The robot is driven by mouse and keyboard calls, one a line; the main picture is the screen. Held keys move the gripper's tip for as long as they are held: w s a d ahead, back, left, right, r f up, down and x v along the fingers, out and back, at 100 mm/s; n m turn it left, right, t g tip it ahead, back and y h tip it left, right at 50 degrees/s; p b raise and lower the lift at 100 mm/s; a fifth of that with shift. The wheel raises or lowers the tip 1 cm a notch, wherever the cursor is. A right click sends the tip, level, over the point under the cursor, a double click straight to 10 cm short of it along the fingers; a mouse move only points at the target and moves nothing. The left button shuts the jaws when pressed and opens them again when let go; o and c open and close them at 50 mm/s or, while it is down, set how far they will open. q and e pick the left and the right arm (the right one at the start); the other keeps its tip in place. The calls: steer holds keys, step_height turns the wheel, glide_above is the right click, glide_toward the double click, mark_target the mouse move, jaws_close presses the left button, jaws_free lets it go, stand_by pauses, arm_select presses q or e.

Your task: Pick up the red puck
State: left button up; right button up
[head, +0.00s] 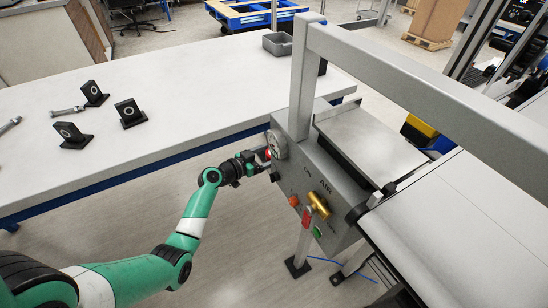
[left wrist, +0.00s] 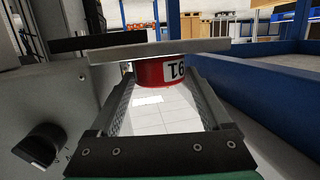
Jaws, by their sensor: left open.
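The red puck (left wrist: 160,74) shows in the left wrist view with a white label whose marking is partly cut off. It lies between the far ends of my left gripper's two fingers, just below the edge of a pale slab (left wrist: 160,52). In the head view only a small red patch of the puck (head: 268,153) shows at the fingertips. My left gripper (head: 261,159) is open beside the grey control box, its fingers on either side of the puck. I cannot tell whether either finger touches it. My right gripper is not in view.
The grey control box (head: 309,172) with knob, buttons and a yellow-and-red valve stands right of my left gripper. A black knob (left wrist: 39,145) is close at left in the wrist view. The white table (head: 190,90) holds black brackets and bolts. The conveyor (head: 475,220) is at right.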

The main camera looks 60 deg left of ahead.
arm_select(q)
steer(key=shift+s, duration=0.1)
steer(key=c, duration=1.1)
steer(key=shift+r, duration=0.1)
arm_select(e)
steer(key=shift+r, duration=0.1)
